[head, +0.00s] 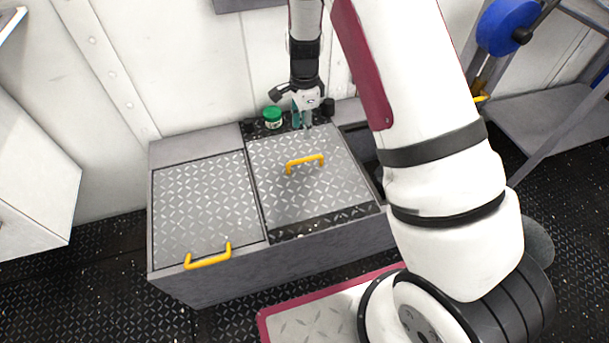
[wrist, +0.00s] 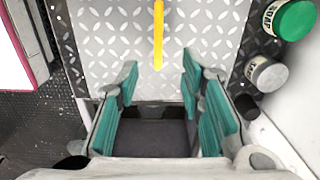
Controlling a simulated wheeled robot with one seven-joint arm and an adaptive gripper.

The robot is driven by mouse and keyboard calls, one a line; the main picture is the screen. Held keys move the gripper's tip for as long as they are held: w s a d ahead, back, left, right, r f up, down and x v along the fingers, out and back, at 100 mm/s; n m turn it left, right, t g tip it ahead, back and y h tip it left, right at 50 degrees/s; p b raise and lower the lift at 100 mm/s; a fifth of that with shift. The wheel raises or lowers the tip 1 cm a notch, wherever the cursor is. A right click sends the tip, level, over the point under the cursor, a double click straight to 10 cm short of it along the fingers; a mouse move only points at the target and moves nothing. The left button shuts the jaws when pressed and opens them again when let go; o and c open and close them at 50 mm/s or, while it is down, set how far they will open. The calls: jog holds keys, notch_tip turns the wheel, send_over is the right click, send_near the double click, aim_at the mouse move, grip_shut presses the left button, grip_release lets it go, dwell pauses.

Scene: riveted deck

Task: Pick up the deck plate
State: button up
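Two grey diamond-tread plates with yellow handles lie on a grey bench. The middle deck plate (head: 320,195) has its yellow handle (head: 305,162) near its centre. The left plate (head: 200,205) has its handle (head: 208,257) at the front edge. My gripper (head: 302,121) is above the bench towards the back wall, close to the middle plate. In the wrist view my gripper (wrist: 160,88) is open, its teal fingers apart with nothing between them. The middle plate (wrist: 205,40) and its handle (wrist: 158,35) lie beyond the fingertips. The plate's far side is partly hidden by my gripper in the head view.
A green-lidded jar (head: 272,118) stands behind the plates by the wall. A grey-lidded jar (wrist: 266,74) is beside it in the wrist view. A dark opening (wrist: 150,138) lies beneath my fingers. Dark strips border the middle plate front and back.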

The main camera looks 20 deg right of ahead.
aim_at(305, 159)
notch_tip(305, 159, down, 10)
jog(key=b, duration=0.3)
jog(key=shift+d, duration=0.1)
notch_tip(305, 159, down, 5)
jog(key=b, duration=0.2)
jog(key=shift+s+b, duration=0.1)
jog(key=shift+b, duration=0.25)
grip_shut()
jog(key=shift+r, duration=0.1)
